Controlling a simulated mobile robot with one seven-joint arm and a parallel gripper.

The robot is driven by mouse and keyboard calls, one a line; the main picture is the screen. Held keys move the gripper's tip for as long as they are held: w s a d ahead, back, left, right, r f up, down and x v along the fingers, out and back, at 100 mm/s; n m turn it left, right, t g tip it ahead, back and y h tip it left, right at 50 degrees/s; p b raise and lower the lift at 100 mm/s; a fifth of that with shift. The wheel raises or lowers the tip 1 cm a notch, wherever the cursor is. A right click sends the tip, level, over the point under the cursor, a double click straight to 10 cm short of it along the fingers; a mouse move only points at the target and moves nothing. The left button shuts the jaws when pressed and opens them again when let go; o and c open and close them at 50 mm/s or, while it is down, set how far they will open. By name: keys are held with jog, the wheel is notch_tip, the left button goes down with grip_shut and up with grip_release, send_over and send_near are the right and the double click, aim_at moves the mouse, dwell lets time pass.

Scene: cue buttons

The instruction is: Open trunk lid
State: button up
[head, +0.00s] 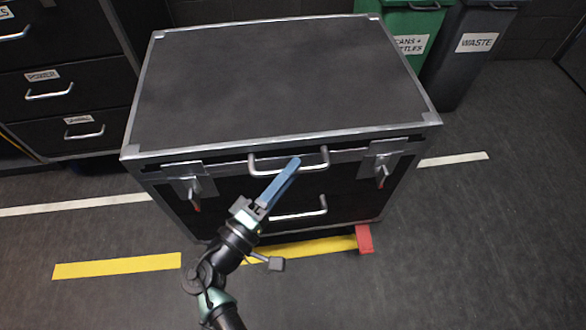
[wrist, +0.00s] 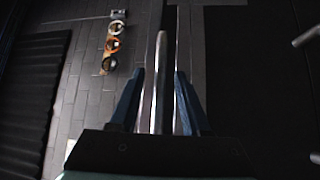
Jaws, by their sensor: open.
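The black trunk has silver edging, and its lid (head: 270,75) lies flat on top in the head view, appearing closed. A silver handle (head: 260,165) is at the front, just under the lid's edge. The left latch (head: 188,183) and right latch (head: 382,165) hang down with red tips. My gripper (head: 294,163) has blue fingers that reach the handle from the front. In the wrist view, my gripper (wrist: 159,75) is open, with the silver handle bar (wrist: 161,60) between its fingers. I cannot tell whether either finger touches the bar.
A lower handle (head: 300,212) is on the trunk's front. Black drawers (head: 50,90) stand left; a green bin (head: 408,30) and a grey waste bin (head: 465,60) stand behind right. Yellow floor tape (head: 118,266) and a red mark (head: 364,239) lie in front. The right floor is clear.

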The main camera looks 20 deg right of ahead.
jog(key=shift+w+d+r, duration=0.1)
jog(key=shift+w+d, duration=0.25)
jog(key=shift+d, duration=0.3)
grip_shut()
dwell(1.0)
